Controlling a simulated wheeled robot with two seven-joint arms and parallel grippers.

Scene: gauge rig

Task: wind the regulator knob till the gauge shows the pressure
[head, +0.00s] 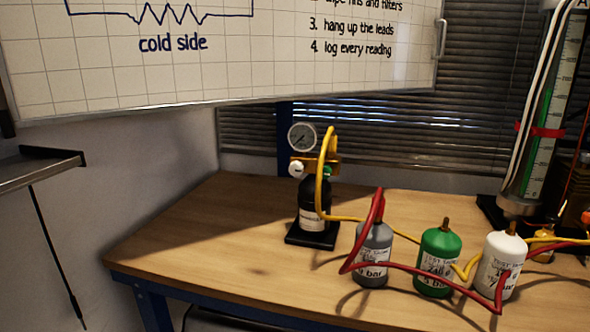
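A round white-faced gauge (302,137) stands at the back of the wooden bench, on top of a brass-coloured regulator body (312,161). Its needle is too small to read. A white knob (296,170) sits at the regulator's front left, and a small green part (328,171) shows at its right. I cannot tell for certain which one is the regulator knob. Below is a dark bottle (314,196) with a pale label, upright on a black base plate (311,237). Neither of my grippers is in view.
A yellow hose (321,190) loops from the regulator across the bench (215,225). Grey (373,262), green (438,262) and white (503,262) bottles stand to the right, with a red hose (425,271) across them. A tall green-filled column (540,130) stands far right. The bench's left is clear.

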